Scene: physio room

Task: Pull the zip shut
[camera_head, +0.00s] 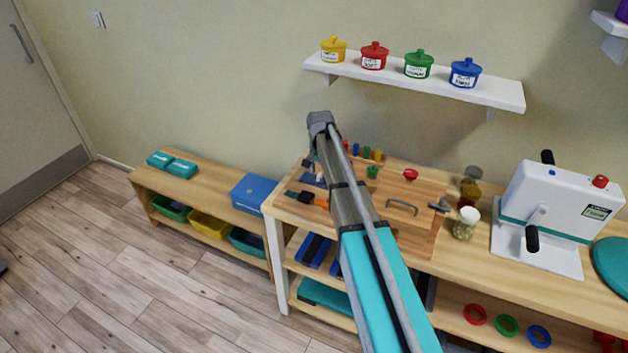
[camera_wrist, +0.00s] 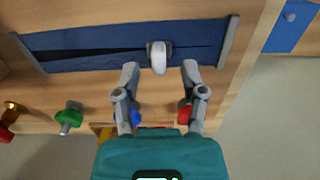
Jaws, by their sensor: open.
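In the wrist view a dark blue fabric strip with a zip (camera_wrist: 95,52) lies across a wooden board (camera_wrist: 262,30), held by grey end bars. The pale grey zip pull (camera_wrist: 158,57) stands up right of the strip's middle. A dark slit shows on both sides of it; I cannot tell how far the zip is closed. My gripper (camera_wrist: 160,70) is open, one finger on each side of the pull in the picture, with gaps on both sides and no visible contact. In the head view my arm hides the gripper and most of the zip.
The activity board (camera_head: 415,238) also holds a metal handle (camera_head: 401,206), a red knob (camera_head: 411,175) and coloured pegs. Right of it stand jars (camera_head: 463,229) and a white machine (camera_head: 555,205). A shelf with pots (camera_head: 418,65) hangs above.

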